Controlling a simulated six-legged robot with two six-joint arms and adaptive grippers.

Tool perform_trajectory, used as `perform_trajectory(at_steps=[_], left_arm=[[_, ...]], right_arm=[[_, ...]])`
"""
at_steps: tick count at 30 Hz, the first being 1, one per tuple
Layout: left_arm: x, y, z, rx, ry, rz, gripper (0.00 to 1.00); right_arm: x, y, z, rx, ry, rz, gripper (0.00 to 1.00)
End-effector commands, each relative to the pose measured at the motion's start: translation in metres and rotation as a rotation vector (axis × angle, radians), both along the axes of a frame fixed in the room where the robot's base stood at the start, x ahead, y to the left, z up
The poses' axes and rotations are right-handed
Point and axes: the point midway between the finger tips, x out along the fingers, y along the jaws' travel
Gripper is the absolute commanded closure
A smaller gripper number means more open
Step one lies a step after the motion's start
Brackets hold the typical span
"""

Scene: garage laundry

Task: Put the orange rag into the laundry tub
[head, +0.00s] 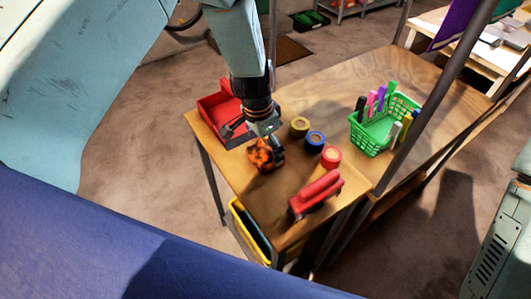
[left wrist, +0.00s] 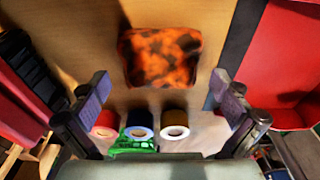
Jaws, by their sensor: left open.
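The orange rag (head: 262,158), a crumpled orange and black blotched cloth, lies on the wooden table near its left edge. It also shows in the left wrist view (left wrist: 160,57), above the middle. My left gripper (head: 266,134) points down just above the rag. In the left wrist view its two fingers (left wrist: 162,97) are wide apart with nothing between them. A yellow tub (head: 240,222) with something blue inside sits low under the table's near left end; I cannot tell whether it is the laundry tub. My right gripper is not in view.
A red bin (head: 211,104) stands by the table's left corner. Three tape rolls, yellow-brown (head: 299,127), blue (head: 315,141) and red (head: 331,157), stand beside the rag. A red tool (head: 316,194) lies near the front edge. A green basket (head: 370,137) holds markers. A dark post rises at right.

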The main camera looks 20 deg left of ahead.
Motion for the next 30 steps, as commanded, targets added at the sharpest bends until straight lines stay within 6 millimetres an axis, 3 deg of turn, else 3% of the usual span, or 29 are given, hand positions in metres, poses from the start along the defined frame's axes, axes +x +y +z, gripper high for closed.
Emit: perform_trajectory(at_steps=[3, 11, 30], left_arm=[[0.0011, -0.0007, -0.0108, 0.000, -0.001, 0.000, 0.00], [0.0015, -0.0007, -0.0127, 0.001, -0.002, 0.000, 0.00], [0.0014, -0.0007, -0.0125, 0.000, -0.001, 0.000, 0.50]], right_arm=[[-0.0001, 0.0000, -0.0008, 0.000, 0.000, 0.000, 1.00], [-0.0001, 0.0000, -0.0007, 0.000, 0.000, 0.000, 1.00], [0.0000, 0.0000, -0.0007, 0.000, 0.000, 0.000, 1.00]])
